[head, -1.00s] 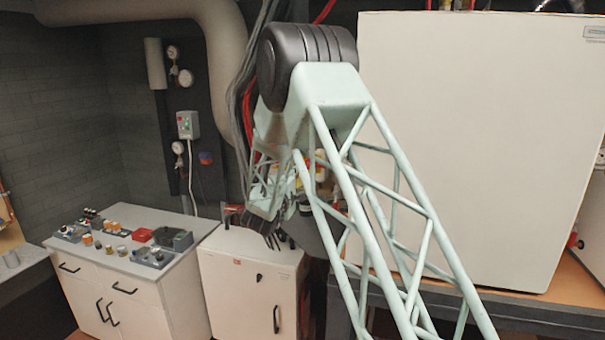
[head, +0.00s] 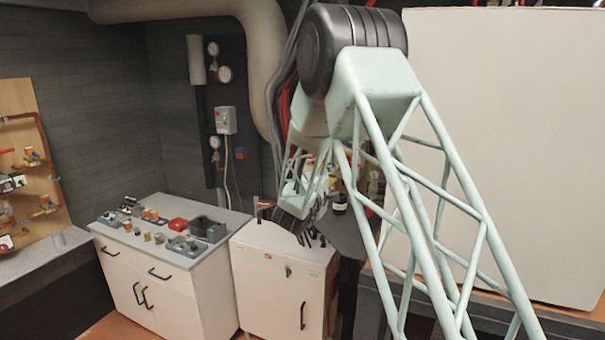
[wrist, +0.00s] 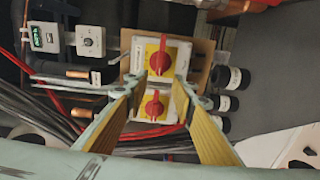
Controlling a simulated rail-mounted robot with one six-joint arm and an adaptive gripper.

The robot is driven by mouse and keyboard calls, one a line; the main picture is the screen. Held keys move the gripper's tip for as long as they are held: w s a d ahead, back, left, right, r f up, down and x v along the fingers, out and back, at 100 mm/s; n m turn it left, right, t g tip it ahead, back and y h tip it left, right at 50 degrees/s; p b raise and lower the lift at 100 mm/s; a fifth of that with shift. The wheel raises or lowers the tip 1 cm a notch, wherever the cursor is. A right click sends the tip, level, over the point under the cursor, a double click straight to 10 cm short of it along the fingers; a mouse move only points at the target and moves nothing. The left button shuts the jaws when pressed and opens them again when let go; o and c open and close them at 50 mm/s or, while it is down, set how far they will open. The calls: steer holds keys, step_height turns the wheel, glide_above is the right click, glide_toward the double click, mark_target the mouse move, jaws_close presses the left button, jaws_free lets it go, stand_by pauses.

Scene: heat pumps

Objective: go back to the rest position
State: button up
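My gripper (wrist: 160,100) shows in the wrist view with its two yellow-padded fingers apart and nothing held between them. Beyond the fingertips are two red rotary switches on yellow plates, an upper one (wrist: 160,57) and a lower one (wrist: 153,104). I cannot tell how far the fingertips are from them. In the head view my gripper (head: 297,228) is small and dark, hanging at the end of my pale green lattice arm in front of the white cabinet area. Its fingers are too small there to judge.
A white cabinet (head: 275,285) stands below my gripper. Left of it is a drawer unit (head: 140,268) with several small parts on top. A large white box (head: 500,130) is on the right. A wooden board with copper pipes (head: 35,160) is at far left. Red and grey cables run in the wrist view.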

steer(key=s+a+r+m+g+y+b, duration=0.1)
steer(key=s+m+g+y+b, duration=0.35)
steer(key=s, duration=1.15)
steer(key=s+a+r+m+g+y+b, duration=0.1)
steer(key=s+y+b, duration=0.5)
steer(key=s, duration=0.9)
steer(key=s+d+f+m+g+h+b, duration=0.1)
steer(key=s+f, duration=0.4)
steer(key=s, duration=1)
steer(key=s+d+f+m+g+h+b, duration=0.1)
steer(key=s+d+f+m+g+b, duration=0.2)
steer(key=s, duration=1.2)
steer(key=s+d+f+m+g+h+b, duration=0.1)
steer(key=s+f+b, duration=0.5)
steer(key=s, duration=0.9)
steer(key=d+f+m+g, duration=0.1)
steer(key=d+m, duration=0.1)
steer(key=d, duration=0.1)
steer(key=shift+s+f+g, duration=0.15)
steer(key=shift+s+g, duration=0.15)
steer(key=shift+g, duration=0.05)
